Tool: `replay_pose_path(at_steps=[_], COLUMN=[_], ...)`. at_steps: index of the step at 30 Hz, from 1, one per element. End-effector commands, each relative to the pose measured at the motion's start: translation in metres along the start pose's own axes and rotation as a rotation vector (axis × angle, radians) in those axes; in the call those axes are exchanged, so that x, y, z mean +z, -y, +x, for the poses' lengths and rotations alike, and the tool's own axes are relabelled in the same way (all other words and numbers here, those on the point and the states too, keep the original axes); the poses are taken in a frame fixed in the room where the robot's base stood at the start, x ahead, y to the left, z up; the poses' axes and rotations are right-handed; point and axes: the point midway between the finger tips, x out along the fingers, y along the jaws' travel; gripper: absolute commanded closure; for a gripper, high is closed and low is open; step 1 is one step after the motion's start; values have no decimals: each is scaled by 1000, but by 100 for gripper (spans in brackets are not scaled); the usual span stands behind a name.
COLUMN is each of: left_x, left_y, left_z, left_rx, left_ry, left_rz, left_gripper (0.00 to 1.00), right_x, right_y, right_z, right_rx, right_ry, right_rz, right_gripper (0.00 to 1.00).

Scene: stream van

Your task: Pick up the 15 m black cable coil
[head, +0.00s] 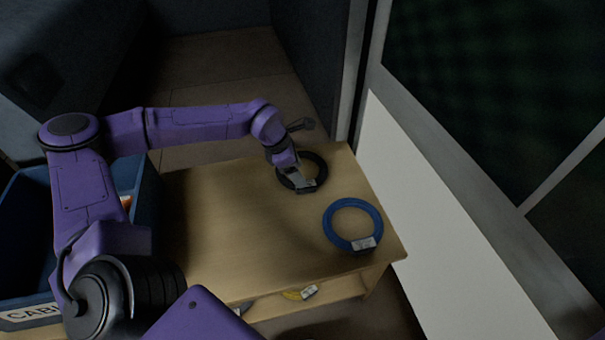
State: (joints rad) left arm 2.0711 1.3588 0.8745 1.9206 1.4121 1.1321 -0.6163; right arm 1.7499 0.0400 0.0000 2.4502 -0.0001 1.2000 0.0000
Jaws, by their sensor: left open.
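A black cable coil (321,169) lies flat near the back right of the wooden table, with a small pale label on its front side; its length marking is too small to read. My left gripper (303,186) points down at the coil's front left part, over or beside the label, and hides part of the ring. It is open; I cannot tell whether its fingers touch the coil. My right gripper is not in view.
A blue cable coil (333,233) with a label lies nearer the table's front right. A blue crate (145,205) stands at the left. A white panel (420,210) rises at the right.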

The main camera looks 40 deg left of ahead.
Motion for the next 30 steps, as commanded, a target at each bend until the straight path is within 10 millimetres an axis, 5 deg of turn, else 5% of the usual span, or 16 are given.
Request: replay_pose_path(at_steps=[6, 15, 21, 30], left_x=[-3, -1, -1, 1], left_y=[8, 7, 7, 6], left_z=[43, 49, 48, 46], left_rx=[-3, -2, -2, -1], left_ry=[-4, -1, -1, 1], left_rz=[3, 3, 3, 3], left_gripper=[34, 34, 96, 100], right_x=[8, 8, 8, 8], right_y=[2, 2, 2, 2], right_z=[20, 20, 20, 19], right_rx=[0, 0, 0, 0], right_ry=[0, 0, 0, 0], right_rz=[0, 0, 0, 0], right_gripper=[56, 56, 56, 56])
